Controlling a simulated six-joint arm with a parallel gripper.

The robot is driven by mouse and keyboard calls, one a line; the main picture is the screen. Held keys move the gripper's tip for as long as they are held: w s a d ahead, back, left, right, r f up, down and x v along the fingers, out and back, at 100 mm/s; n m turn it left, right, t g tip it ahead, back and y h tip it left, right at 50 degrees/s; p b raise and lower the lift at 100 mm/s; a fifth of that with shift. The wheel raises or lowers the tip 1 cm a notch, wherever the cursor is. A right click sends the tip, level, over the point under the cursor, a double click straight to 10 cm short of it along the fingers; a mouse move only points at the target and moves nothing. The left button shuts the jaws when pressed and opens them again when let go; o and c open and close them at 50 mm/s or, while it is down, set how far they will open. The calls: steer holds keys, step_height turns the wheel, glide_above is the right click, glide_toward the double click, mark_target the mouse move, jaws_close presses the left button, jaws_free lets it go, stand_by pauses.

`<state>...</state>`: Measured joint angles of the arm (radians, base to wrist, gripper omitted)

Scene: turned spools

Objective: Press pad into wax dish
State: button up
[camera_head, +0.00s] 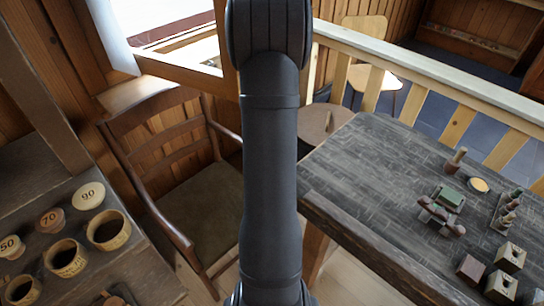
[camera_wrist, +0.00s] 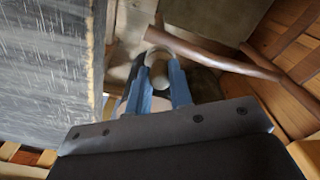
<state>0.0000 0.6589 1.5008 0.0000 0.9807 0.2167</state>
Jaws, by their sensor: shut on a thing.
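My gripper (camera_wrist: 161,64) shows in the wrist view with two blue fingers shut on a rounded, pale brownish turned piece (camera_wrist: 159,76). It may be the pad; its face is turned away and I cannot tell its full shape. In the head view my gripper is hidden. A small round yellow dish (camera_head: 479,185), which looks like the wax dish, lies on the dark table (camera_head: 375,165) at the right. The held piece is not over that dish in the wrist view; bare floor and a chair show beyond it.
A wooden peg-like piece (camera_head: 456,160) stands by the yellow dish. A green-topped block (camera_head: 450,197), a brown cradle (camera_head: 440,216), a rack of small spools (camera_head: 506,212) and square blocks (camera_head: 503,285) are close by. A chair (camera_head: 175,170) and a shelf with numbered cups (camera_head: 108,230) are left.

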steer(key=shift+m, duration=0.6)
steer(key=r, duration=0.1)
steer(key=w+r, duration=0.1)
steer(key=r, duration=0.3)
steer(key=shift+w+d+r, duration=0.2)
steer(key=shift+w, duration=0.15)
steer(key=w+d+r+m, duration=0.1)
steer(key=w+d, duration=0.1)
steer(key=d, duration=1)
steer(key=w+d+m, duration=0.1)
steer(key=w+d, duration=0.2)
steer(key=d, duration=0.9)
steer(key=s+d+r+m, duration=0.1)
steer(key=s+d, duration=0.2)
steer(key=d, duration=0.9)
steer(key=s+d+r, duration=0.1)
steer(key=s+d, duration=0.2)
steer(key=d, duration=0.9)
steer(key=s+d+m, duration=0.2)
steer(key=s+d, duration=1.1)
steer(key=d, duration=0.4)
steer(key=shift+s+d+f, duration=0.45)
steer(key=shift+s+f, duration=0.35)
steer(key=shift+f, duration=0.7)
steer(key=shift+s+d+f, duration=0.45)
steer(key=shift+s+f, duration=0.35)
steer(key=shift+f, duration=0.75)
steer(key=shift+s+d+f, duration=0.45)
steer(key=shift+s+f, duration=0.35)
steer(key=shift+f, duration=0.7)
